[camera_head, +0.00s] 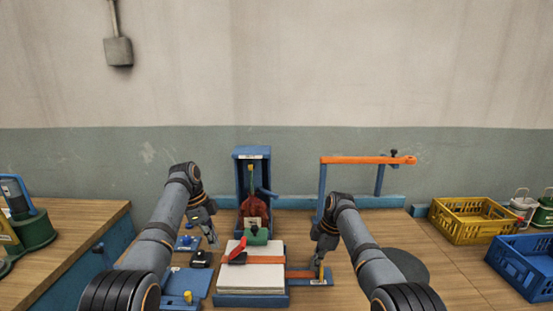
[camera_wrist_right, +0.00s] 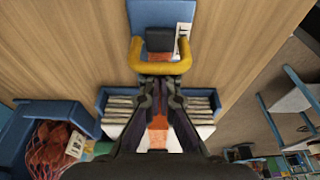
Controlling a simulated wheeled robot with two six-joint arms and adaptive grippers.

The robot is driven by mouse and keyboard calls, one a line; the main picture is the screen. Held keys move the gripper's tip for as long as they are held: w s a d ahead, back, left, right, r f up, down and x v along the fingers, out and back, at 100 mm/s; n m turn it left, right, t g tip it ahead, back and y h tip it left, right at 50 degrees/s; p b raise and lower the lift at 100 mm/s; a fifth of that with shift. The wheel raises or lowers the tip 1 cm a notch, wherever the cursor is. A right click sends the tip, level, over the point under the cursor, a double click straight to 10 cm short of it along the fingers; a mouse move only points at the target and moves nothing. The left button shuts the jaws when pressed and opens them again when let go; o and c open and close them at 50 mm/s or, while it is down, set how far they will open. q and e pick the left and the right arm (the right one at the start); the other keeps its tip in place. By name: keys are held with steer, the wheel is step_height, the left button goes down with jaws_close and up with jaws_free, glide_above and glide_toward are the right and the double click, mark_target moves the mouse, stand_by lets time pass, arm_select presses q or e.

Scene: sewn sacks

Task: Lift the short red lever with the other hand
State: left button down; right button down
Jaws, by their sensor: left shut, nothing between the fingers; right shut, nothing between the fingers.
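The short red lever (camera_head: 237,249) stands tilted above the left part of the stack of pale sacks (camera_head: 255,280), beside a green block (camera_head: 257,236). My left gripper (camera_head: 213,243) is shut and empty, to the left of the red lever and apart from it. My right gripper (camera_head: 321,259) is shut and empty, just above the yellow handle (camera_head: 320,271) at the right end of the orange bar (camera_head: 298,274). In the right wrist view the shut fingers (camera_wrist_right: 161,88) point at the yellow handle (camera_wrist_right: 160,66); I cannot tell if they touch. The red lever is not clear there.
A blue stand (camera_head: 240,170) holding a red net sack (camera_head: 255,212) is behind the stack. An orange rail (camera_head: 360,160) stands at the back right. A yellow crate (camera_head: 468,228) and a blue crate (camera_head: 520,275) are at the right. Small blue fixtures lie near my left arm.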

arm_select(q)
steer(key=shift+a+f, duration=0.3)
steer(key=shift+f, duration=0.1)
steer(key=shift+f, duration=0.1)
steer(key=shift+a+f, duration=0.35)
steer(key=shift+f, duration=0.25)
steer(key=shift+a+f, duration=0.15)
steer(key=shift+f, duration=0.55)
steer(key=shift+f, duration=0.1)
steer(key=shift+f, duration=0.65)
